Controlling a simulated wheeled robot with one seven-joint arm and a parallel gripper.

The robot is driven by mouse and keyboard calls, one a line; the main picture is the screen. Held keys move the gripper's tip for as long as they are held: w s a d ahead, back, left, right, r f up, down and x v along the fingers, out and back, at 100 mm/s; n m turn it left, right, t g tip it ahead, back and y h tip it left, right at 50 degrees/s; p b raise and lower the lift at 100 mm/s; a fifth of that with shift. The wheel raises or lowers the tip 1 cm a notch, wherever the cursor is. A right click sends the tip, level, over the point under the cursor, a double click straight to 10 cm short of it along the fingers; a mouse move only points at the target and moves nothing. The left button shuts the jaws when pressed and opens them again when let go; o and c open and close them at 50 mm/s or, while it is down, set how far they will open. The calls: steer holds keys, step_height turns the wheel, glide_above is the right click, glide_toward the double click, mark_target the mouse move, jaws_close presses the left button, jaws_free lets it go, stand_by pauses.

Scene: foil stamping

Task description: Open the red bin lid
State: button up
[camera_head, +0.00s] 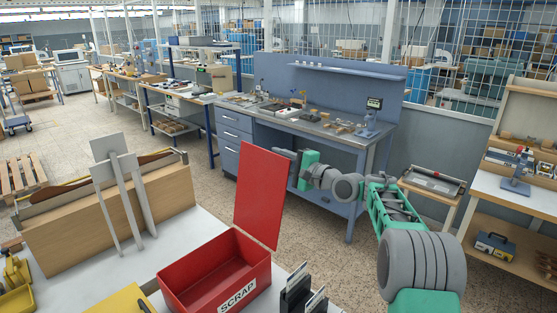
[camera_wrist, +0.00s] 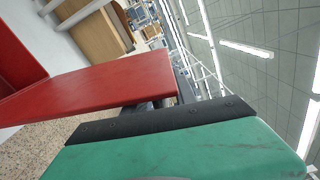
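The red bin (camera_head: 215,272) with a SCRAP label stands on the near table. Its red lid (camera_head: 262,195) stands up steeply along the bin's back right edge, leaving the bin's inside open to view. In the wrist view the lid (camera_wrist: 100,85) is a broad red panel crossing the left and middle, with part of the red bin (camera_wrist: 18,55) at the left edge. My gripper (camera_head: 283,154) is just behind the lid's right edge, and its tip is partly hidden by the lid. I cannot tell whether it touches the lid or how far its fingers are apart.
A yellow bin lid (camera_head: 118,302) lies left of the red bin, and a black holder (camera_head: 297,300) stands close on its right. Grey upright plates (camera_head: 125,190) stand behind on the left. A blue workbench (camera_head: 300,118) stands beyond my arm, across open floor.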

steer(key=b+v, duration=0.2)
steer(key=v, duration=0.5)
steer(key=shift+s+d, duration=0.3)
steer(key=shift+d, duration=0.05)
steer(key=shift+w, duration=0.1)
